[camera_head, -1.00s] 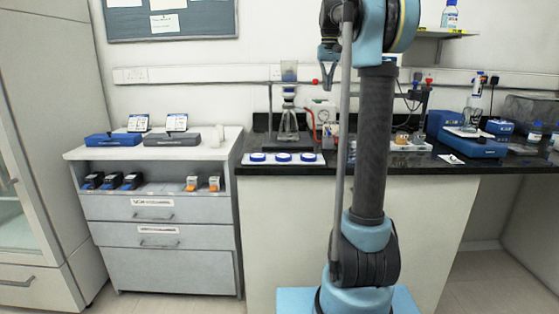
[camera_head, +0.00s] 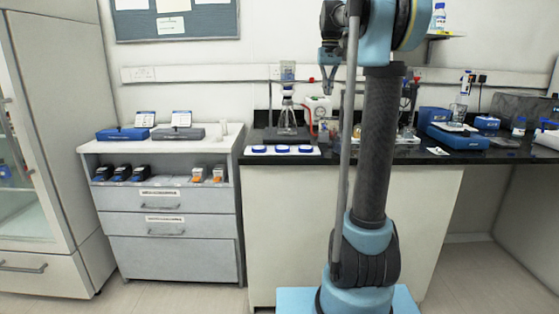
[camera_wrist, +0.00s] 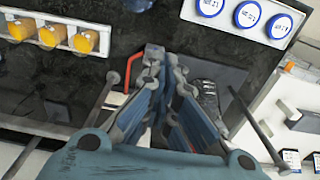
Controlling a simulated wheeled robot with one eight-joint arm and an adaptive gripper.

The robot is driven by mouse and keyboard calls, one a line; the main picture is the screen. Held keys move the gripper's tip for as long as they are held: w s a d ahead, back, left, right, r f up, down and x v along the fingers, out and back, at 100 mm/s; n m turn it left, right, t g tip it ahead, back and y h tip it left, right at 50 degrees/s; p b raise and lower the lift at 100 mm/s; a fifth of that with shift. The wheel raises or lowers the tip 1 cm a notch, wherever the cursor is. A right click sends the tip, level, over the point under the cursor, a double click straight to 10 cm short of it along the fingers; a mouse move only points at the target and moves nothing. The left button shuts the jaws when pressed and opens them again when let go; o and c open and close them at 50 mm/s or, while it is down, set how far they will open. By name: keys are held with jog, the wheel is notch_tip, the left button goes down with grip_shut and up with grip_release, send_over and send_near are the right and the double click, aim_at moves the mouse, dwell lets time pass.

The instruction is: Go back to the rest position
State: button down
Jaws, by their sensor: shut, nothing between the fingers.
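My gripper (camera_head: 328,84) hangs from the raised, folded arm at the upper middle of the head view, in front of the lab bench. In the wrist view my gripper (camera_wrist: 163,60) points toward the dark bench top, with its fingers together and nothing between them. No object is held. The column of my arm hides part of the bench behind it.
The black bench (camera_head: 345,157) carries a white tray with three blue-lidded round containers (camera_head: 283,149), a glass flask (camera_head: 287,118) and a blue balance (camera_head: 458,136). A grey cabinet (camera_head: 168,249) stands left. Floor between my base and the furniture looks clear.

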jog(key=s+f+t, duration=0.1)
jog(key=s+f, duration=0.7)
jog(key=s, duration=0.3)
jog(key=s+f, duration=0.7)
jog(key=s, duration=0.4)
jog(key=s+f, duration=0.8)
jog(key=f, duration=0.3)
jog(key=s+f+t, duration=0.1)
jog(key=s+f, duration=0.7)
jog(key=f, duration=0.3)
jog(key=shift+s+f, duration=0.2)
jog(key=shift+s, duration=0.15)
jog(key=shift+w, duration=0.1)
jog(key=shift+w+f, duration=0.2)
jog(key=shift+w, duration=0.15)
